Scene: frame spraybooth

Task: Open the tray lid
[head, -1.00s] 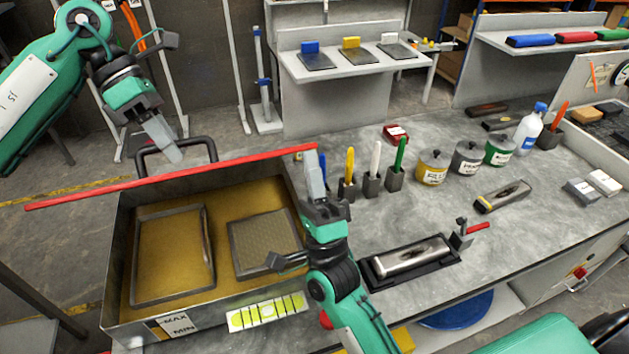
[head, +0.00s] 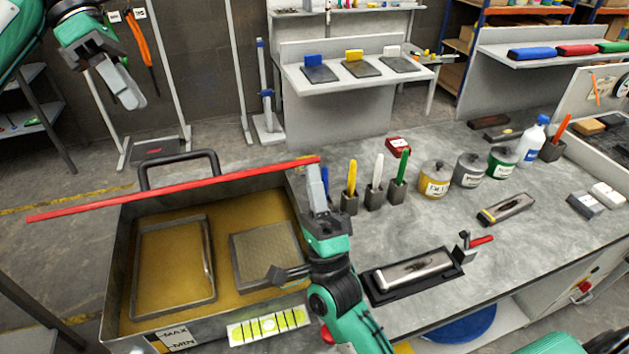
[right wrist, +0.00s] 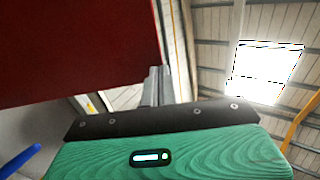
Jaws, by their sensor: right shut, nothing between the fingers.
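The metal tray (head: 117,270) stands at the left end of the bench, and its inside with two framed screens is visible. Its red lid (head: 180,189) is raised and seen almost edge-on as a long red strip across the tray's far part. A broad red face of the lid (right wrist: 70,50) fills the upper left of the right wrist view. My right gripper (head: 317,188) is shut and empty, fingers up at the lid's right end; contact is unclear. My left gripper (head: 122,88) is in the air, above and apart from the lid; its jaw opening is unclear.
A black handle (head: 180,157) rises behind the lid. Right of the tray stand holders with blue, yellow, white and green tools (head: 376,180). A sharpening stone in a black holder (head: 412,268) lies near my right arm. Several pots (head: 435,180) stand farther right.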

